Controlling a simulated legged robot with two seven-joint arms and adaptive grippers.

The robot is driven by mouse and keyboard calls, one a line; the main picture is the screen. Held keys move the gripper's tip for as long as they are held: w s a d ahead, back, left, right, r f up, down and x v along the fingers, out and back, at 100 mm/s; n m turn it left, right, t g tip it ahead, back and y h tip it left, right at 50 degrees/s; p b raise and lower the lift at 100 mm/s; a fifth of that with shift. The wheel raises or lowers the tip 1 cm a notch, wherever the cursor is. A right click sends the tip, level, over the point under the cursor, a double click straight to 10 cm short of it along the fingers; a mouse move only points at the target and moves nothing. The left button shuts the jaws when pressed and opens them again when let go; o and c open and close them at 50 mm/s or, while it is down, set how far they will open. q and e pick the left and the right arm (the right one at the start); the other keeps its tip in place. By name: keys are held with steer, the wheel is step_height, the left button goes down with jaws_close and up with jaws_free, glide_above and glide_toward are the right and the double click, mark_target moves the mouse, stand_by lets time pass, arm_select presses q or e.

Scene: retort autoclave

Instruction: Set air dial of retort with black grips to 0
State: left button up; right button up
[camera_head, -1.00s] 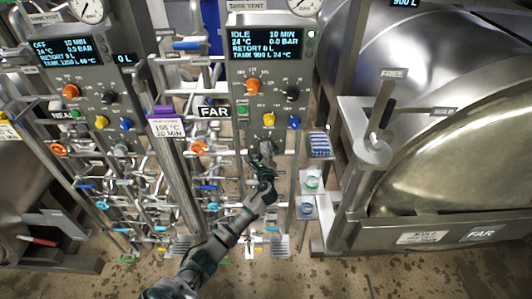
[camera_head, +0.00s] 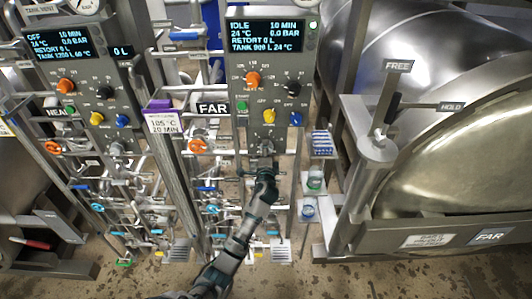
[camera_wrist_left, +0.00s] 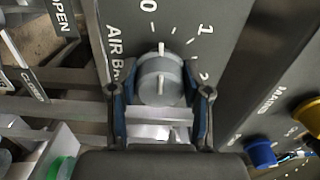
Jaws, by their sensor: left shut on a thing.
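The grey air dial (camera_wrist_left: 160,80) has a white pointer line that points up in the left wrist view, close to the 0 mark. The numbers 1 and 2 stand to its right. In the head view the dial (camera_head: 265,148) is low on the panel marked FAR. My left gripper (camera_wrist_left: 160,105) has one finger on each side of the dial and is shut on it. In the head view my left gripper (camera_head: 264,172) reaches up to the dial from below and partly hides it. My right gripper is not in view.
The FAR panel (camera_head: 310,60) carries a display, orange, black, yellow and blue knobs. A similar panel (camera_head: 80,75) stands to the left. Pipes and valves crowd below. The steel retort (camera_head: 470,150) with a black-gripped lever (camera_head: 387,110) is at the right.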

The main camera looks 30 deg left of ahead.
arm_select(q)
steer(key=shift+f+n+b, duration=0.4)
steer(key=shift+n, duration=0.8)
steer(key=shift+f, duration=0.1)
steer(key=o, duration=1.1)
steer(key=shift+o, duration=0.3)
steer(key=shift+r, duration=0.2)
steer(key=v, duration=1.2)
steer(key=shift+f, duration=0.1)
